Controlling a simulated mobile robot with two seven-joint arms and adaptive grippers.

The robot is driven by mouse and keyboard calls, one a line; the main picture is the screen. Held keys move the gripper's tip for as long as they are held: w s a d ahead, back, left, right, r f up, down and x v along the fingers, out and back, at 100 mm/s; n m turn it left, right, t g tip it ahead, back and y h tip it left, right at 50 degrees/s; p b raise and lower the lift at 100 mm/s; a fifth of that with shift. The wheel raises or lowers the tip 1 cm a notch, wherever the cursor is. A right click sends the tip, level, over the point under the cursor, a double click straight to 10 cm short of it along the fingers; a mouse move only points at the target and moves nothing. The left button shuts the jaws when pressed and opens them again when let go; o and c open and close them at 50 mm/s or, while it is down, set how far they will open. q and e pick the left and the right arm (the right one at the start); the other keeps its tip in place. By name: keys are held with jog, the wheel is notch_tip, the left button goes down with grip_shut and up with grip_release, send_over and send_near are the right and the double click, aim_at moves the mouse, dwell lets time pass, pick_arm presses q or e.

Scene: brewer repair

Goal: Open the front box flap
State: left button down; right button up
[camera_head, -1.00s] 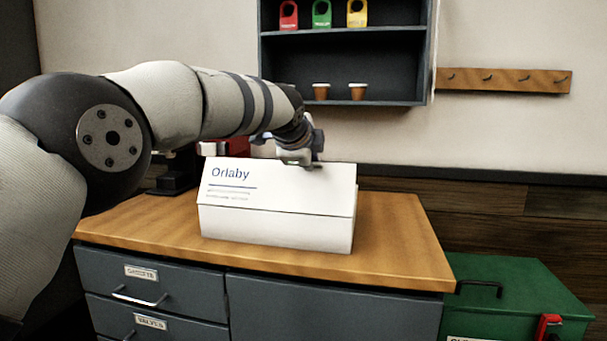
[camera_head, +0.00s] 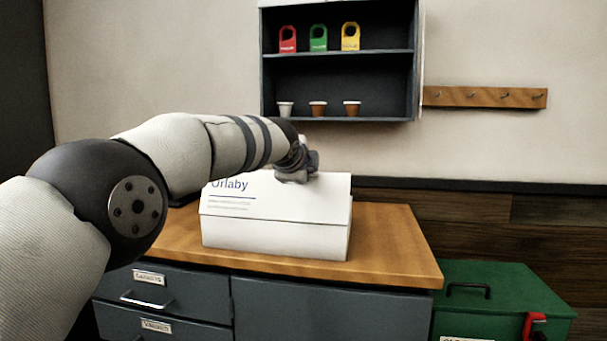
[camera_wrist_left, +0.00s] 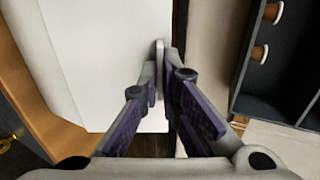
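A white box (camera_head: 275,238) marked "Orlaby" stands on the wooden counter. Its front flap (camera_head: 300,204) is the slanted upper panel, with a crease above the upright front wall. My left gripper (camera_head: 297,172) is at the flap's top edge, right of the lettering; the arm hides the flap's upper left. In the left wrist view, the white panel (camera_wrist_left: 105,50) lies beneath the gripper (camera_wrist_left: 164,60). My right gripper is not in view.
The wooden counter (camera_head: 395,250) has bare room right of the box. A dark wall shelf (camera_head: 340,88) holds coloured tags and several cups. A hook rail (camera_head: 485,97) is at right. A green chest (camera_head: 500,300) stands beside the drawers (camera_head: 165,295).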

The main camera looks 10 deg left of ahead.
pick_arm(q)
jog(key=shift+f, duration=0.1)
dwell(0.6)
jog(key=c, duration=1.8)
grip_release()
